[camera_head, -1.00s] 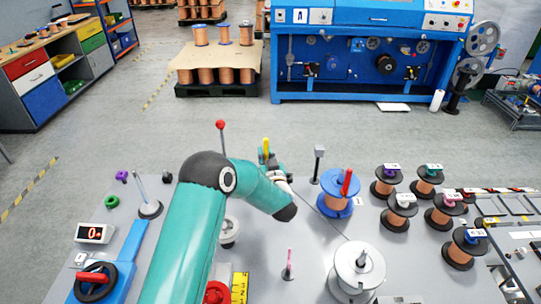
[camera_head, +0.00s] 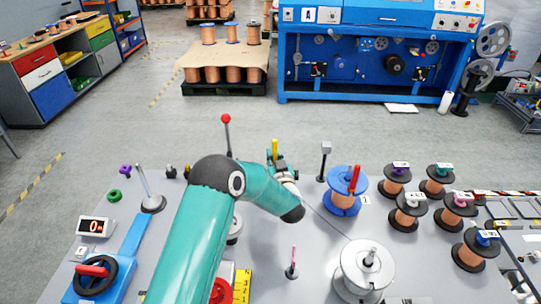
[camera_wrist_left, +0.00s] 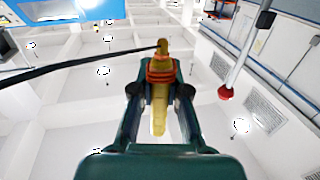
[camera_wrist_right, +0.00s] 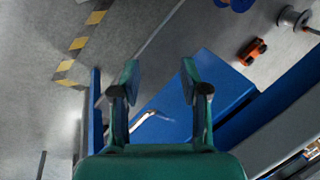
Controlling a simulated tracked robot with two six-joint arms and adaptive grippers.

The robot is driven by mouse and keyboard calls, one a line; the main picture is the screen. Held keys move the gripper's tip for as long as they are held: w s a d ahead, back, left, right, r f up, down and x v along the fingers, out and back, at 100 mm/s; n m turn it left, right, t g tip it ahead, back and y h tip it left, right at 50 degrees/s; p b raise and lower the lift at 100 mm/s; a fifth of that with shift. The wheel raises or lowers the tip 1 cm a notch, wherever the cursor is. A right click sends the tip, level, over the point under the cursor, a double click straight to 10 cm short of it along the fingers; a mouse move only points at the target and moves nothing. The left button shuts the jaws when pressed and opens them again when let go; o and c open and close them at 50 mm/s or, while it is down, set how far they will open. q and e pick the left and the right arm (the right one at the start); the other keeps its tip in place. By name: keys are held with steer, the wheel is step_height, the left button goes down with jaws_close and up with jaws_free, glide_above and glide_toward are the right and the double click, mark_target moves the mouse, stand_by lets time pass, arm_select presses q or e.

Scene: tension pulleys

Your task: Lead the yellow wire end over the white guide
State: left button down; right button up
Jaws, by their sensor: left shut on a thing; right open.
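The yellow wire end (camera_head: 275,150) stands upright in my left gripper (camera_head: 281,164), behind the bend of my left arm. In the left wrist view the yellow end (camera_wrist_left: 159,115), with orange bands, sits between the shut jaws. A dark wire (camera_wrist_left: 80,64) runs off from its top to the left. In the head view a thin wire runs from the silver spool (camera_head: 365,268) toward my left gripper. A pale wheel (camera_head: 235,228), mostly hidden by my left arm, may be the white guide; I cannot tell. My right gripper (camera_wrist_right: 160,78) is open and empty in its wrist view.
A red-ball post (camera_head: 226,120) stands left of the gripper and a grey-topped post (camera_head: 325,150) right of it. A blue spool (camera_head: 346,190) with a red handle and several copper spools (camera_head: 408,212) stand to the right. A pink-tipped peg (camera_head: 292,264) is in front.

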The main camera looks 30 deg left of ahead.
step_height(320, 180, down, 6)
steer(key=b, duration=0.5)
steer(key=shift+r, duration=0.25)
stand_by(0.6)
